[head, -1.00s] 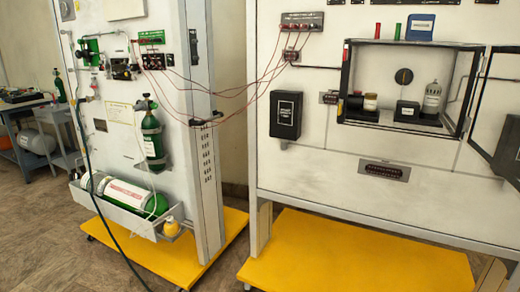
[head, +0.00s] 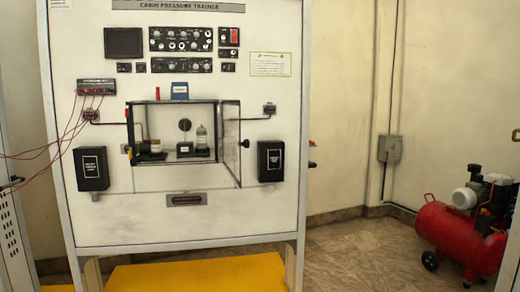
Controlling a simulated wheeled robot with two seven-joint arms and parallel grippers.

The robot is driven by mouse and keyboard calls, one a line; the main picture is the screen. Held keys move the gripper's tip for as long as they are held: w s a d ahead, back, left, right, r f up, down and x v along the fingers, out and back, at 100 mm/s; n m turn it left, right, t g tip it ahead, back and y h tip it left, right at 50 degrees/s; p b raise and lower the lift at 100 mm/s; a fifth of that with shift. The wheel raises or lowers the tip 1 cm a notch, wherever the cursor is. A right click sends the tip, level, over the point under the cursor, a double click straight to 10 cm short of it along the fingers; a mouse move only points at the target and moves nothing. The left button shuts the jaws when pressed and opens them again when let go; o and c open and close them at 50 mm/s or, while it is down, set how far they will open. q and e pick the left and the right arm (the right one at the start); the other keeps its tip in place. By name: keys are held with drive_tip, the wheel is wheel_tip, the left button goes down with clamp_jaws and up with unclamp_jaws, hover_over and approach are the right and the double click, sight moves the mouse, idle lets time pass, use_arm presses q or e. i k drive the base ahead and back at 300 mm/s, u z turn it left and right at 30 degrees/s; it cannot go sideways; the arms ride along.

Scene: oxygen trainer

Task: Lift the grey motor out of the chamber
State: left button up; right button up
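The chamber (head: 166,119) is a dark-framed, clear-sided box on the front of the white trainer panel, in the middle of the head view. Its clear door (head: 230,110) stands swung open at the right side. A small grey upright cylinder with a pale label (head: 201,138), which looks like the grey motor, stands inside at the right. A black box (head: 184,148) sits to its left. A pale jar (head: 155,146) and a dark cylinder are at the chamber's left end. Neither of my grippers shows in the view.
Black boxes are fixed on the panel at left (head: 91,169) and right (head: 271,161) of the chamber. A yellow base (head: 195,274) lies below. A red compressor (head: 450,235) stands at far right. Red wires hang at left.

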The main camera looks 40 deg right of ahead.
sight(200, 132)
drive_tip(key=z, duration=3.6)
drive_tip(key=i, duration=0.15)
drive_tip(key=u, duration=2.1)
drive_tip(key=i, duration=0.9)
drive_tip(key=u, duration=0.35)
drive_tip(key=i, duration=0.85)
drive_tip(key=u, duration=0.75)
